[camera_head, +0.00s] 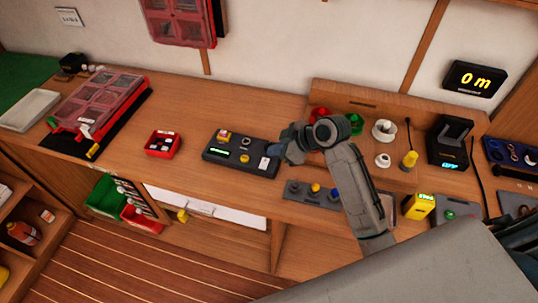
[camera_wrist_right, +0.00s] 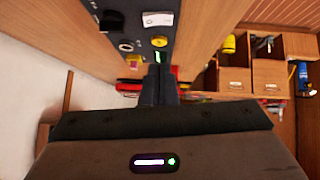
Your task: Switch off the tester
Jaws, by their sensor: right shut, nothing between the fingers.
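A dark box (camera_head: 241,156), which I take to be the tester, lies on the wooden bench. It has a lit green strip, a yellow knob, a dark round part and a white label on top. My right gripper (camera_head: 275,149) is shut and empty at the right end of this box. In the right wrist view the box's face (camera_wrist_right: 128,32) is at the top, and the shut fingers (camera_wrist_right: 158,76) point at it near the green strip. Whether they touch it I cannot tell. My left gripper is not in view.
A small red bin (camera_head: 162,144) and a red-lidded case (camera_head: 103,97) stand to the left. Red and green items and white spools (camera_head: 384,131) stand behind my arm. A black device (camera_head: 450,143) and a yellow device (camera_head: 418,206) stand to the right.

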